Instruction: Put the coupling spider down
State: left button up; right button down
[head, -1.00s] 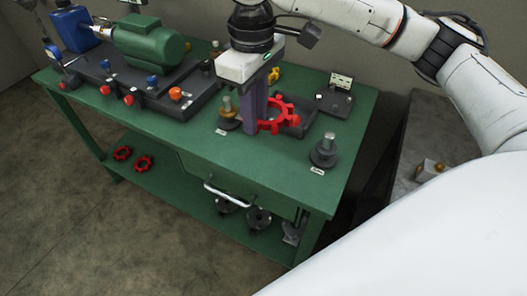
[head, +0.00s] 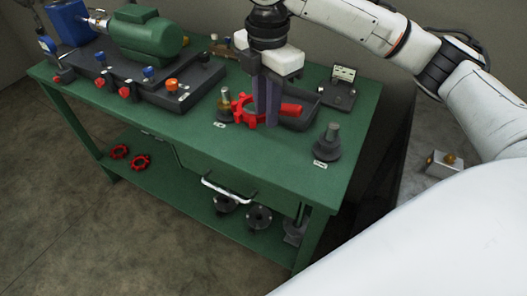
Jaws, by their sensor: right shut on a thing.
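The coupling spider (head: 243,111) is red and toothed, in the middle of the head view. My right gripper (head: 267,115) points down and is shut on it, with the fingers covering its middle. Red also shows to the right of the fingers; I cannot tell whether that is the same piece. The spider is low over the green bench (head: 215,160), beside a small dark tray (head: 309,118). I cannot tell whether it touches the bench or tray. My left gripper is not in view.
A brass-topped part (head: 225,103) stands just left of the spider. A dark flanged hub (head: 328,144) stands at the right front. A green motor (head: 146,38) and dark base fill the left. The bench's front middle is clear. Two red rings (head: 140,162) lie on the lower shelf.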

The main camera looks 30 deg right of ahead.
aim_at(266, 162)
notch_tip(266, 162, down, 13)
jog(key=shift+f+b, duration=0.1)
jog(key=shift+b, duration=0.35)
jog(key=c, duration=1.9)
grip_release()
jog(key=shift+o, duration=1.4)
notch_tip(266, 162, up, 12)
jog(key=shift+r+p, duration=0.1)
jog(key=shift+p, duration=0.35)
